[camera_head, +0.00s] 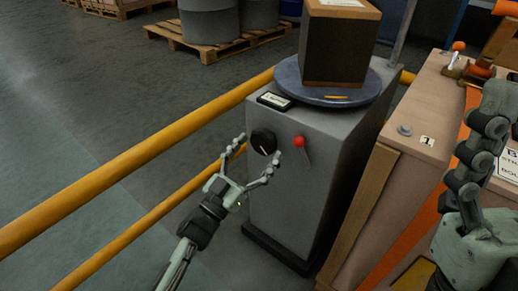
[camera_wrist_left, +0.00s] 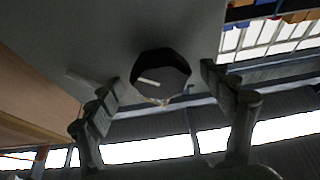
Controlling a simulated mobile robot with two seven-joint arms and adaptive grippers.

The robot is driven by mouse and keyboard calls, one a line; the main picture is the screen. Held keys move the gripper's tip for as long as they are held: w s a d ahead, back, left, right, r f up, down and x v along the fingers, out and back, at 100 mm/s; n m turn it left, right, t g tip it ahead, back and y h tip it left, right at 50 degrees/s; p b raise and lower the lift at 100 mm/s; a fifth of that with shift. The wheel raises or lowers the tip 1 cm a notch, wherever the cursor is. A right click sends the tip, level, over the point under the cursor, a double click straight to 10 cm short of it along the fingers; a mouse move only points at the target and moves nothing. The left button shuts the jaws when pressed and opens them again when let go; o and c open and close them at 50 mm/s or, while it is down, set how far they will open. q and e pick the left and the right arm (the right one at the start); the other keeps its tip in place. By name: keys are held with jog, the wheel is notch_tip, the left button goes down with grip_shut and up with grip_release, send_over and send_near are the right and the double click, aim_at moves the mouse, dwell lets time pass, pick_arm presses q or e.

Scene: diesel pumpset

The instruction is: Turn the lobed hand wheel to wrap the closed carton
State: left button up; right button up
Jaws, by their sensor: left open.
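The lobed hand wheel (camera_head: 264,141) is a dark knob with a pale mark on the front of the grey machine (camera_head: 345,150). In the left wrist view the wheel (camera_wrist_left: 160,75) shows between the fingers, apart from both. My left gripper (camera_head: 268,155) is open and empty in front of the wheel. A closed brown carton (camera_head: 336,50) stands on the round blue-grey turntable (camera_head: 290,78) on top of the machine. Part of my right arm's end (camera_head: 472,245) shows at the right edge; its jaw opening cannot be made out.
A red-knobbed lever (camera_head: 300,142) sits just right of the wheel, near the left gripper's right finger. Yellow rails (camera_head: 130,178) run behind the left arm. A brown bench (camera_head: 415,115) stands to the right. Open floor lies at left.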

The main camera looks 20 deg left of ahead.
pick_arm(q)
jog(key=shift+w+d+r, duration=0.1)
jog(key=shift+w, duration=0.15)
jog(key=c, duration=1.1)
jog(key=shift+c, duration=0.3)
